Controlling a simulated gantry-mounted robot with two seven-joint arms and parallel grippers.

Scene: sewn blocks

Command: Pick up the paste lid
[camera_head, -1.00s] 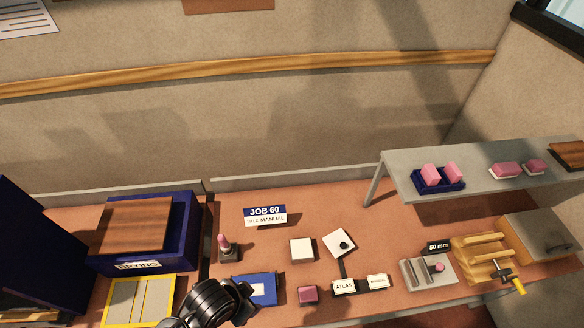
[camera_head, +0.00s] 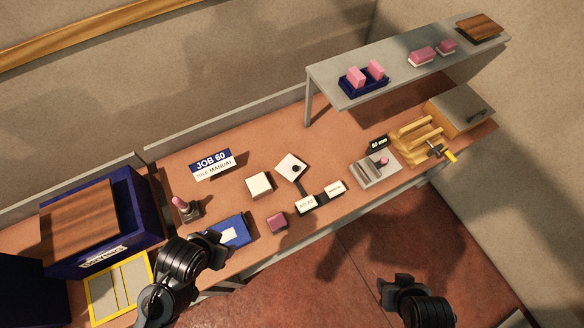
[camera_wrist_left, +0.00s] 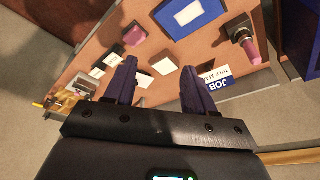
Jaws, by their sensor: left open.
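A white square piece with a dark round knob (camera_head: 291,167) lies on the bench, right of a plain white square block (camera_head: 258,184); the knobbed piece looks like the paste lid, though I cannot be sure. My left gripper (camera_head: 221,245) is at the blue card-like object (camera_head: 232,231), left of and nearer than both white pieces. In the left wrist view its two fingers (camera_wrist_left: 158,66) stand apart, with nothing gripped; the plain white block (camera_wrist_left: 165,66) shows beyond the gap. My right gripper (camera_head: 388,290) is in front of the bench, over the floor; its jaw opening is unclear.
A pink block (camera_head: 277,222), a stamp-like tool (camera_head: 186,208) and ATLAS label blocks (camera_head: 305,205) lie near the white pieces. A raised grey shelf (camera_head: 400,72) overhangs the right back. A blue box (camera_head: 148,215) stands left.

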